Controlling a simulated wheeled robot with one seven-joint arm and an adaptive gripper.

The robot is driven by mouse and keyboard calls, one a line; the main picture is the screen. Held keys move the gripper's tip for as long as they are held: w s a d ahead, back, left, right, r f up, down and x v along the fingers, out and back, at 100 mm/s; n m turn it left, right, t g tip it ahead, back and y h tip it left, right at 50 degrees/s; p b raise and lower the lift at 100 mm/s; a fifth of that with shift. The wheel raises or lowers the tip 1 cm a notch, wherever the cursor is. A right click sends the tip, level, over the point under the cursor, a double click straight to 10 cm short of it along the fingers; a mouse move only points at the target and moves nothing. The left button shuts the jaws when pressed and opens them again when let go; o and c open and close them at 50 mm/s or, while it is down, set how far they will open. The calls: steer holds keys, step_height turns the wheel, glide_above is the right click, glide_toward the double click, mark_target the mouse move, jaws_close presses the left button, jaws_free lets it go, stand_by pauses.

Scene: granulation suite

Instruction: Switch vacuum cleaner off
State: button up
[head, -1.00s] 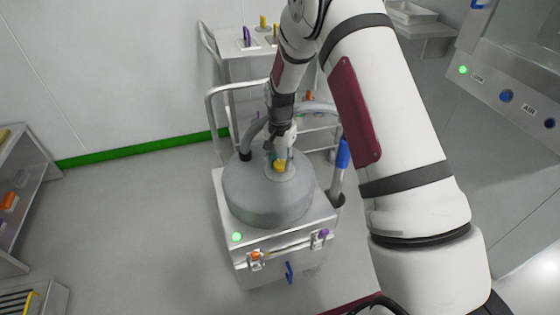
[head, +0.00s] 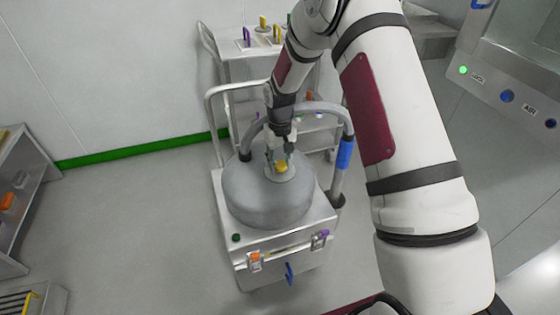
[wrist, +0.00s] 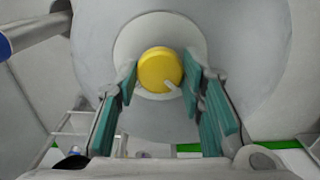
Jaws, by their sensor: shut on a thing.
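The vacuum cleaner has a grey domed lid (head: 248,198) on a steel body (head: 280,270), standing on the floor in the head view. A yellow round knob (head: 281,167) sits on a pale disc on top of the lid; its white pointer mark shows toward the lower right in the wrist view (wrist: 158,68). My gripper (head: 280,156) reaches down from above and is shut on the yellow knob, with one teal-padded finger on each side in the wrist view. The indicator lamp (head: 236,238) on the body's front left corner is dark.
A steel trolley (head: 228,70) with coloured items stands behind the vacuum. A grey hose with a blue grip (head: 345,153) curves up at its right. A steel shelf (head: 25,195) is at the left, and a panel with a lit green lamp (head: 463,70) at the right.

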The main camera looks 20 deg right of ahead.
mark_target(280, 164)
stand_by(0.4)
steer(key=o, duration=1.1)
steer(key=shift+o, duration=0.2)
step_height(280, 164, up, 12)
